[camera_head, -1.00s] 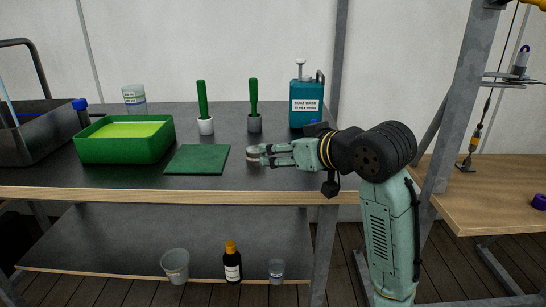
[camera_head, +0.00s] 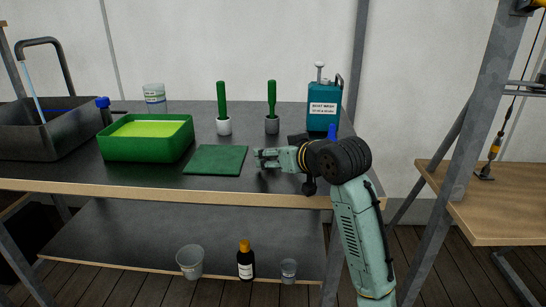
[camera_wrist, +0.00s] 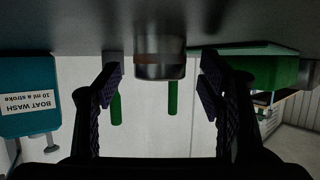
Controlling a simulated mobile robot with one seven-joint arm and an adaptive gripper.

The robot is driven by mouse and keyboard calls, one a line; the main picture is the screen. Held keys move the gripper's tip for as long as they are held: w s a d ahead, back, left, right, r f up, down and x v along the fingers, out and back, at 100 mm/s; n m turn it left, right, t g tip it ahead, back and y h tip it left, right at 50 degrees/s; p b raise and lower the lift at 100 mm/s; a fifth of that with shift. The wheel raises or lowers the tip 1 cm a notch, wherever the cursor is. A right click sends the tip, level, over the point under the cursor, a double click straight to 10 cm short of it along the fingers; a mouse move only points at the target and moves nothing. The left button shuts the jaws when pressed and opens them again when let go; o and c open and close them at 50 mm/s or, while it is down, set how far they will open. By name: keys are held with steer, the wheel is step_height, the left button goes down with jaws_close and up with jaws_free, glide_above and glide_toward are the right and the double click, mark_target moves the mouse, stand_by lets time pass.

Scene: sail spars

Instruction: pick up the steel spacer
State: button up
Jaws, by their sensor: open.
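The steel spacer (camera_wrist: 160,58) is a short shiny metal cylinder standing on the dark bench top, seen upside down in the wrist view. It sits between the lines of my two fingers, slightly beyond their tips as far as I can tell. My gripper (camera_wrist: 160,85) is open, with a dark ridged finger to either side and nothing held. In the head view my gripper (camera_head: 260,158) is low over the bench, just right of the green mat (camera_head: 216,160). I cannot make out the spacer there; the fingers seem to hide it.
A green tray (camera_head: 146,152) and a sink (camera_head: 40,135) stand to the left. Two green-handled brushes (camera_head: 222,105) (camera_head: 272,100) and a blue boat wash jug (camera_head: 323,120) stand behind my gripper. The bench's front edge (camera_head: 200,198) is close.

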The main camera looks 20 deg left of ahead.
steer(key=c, duration=1.3)
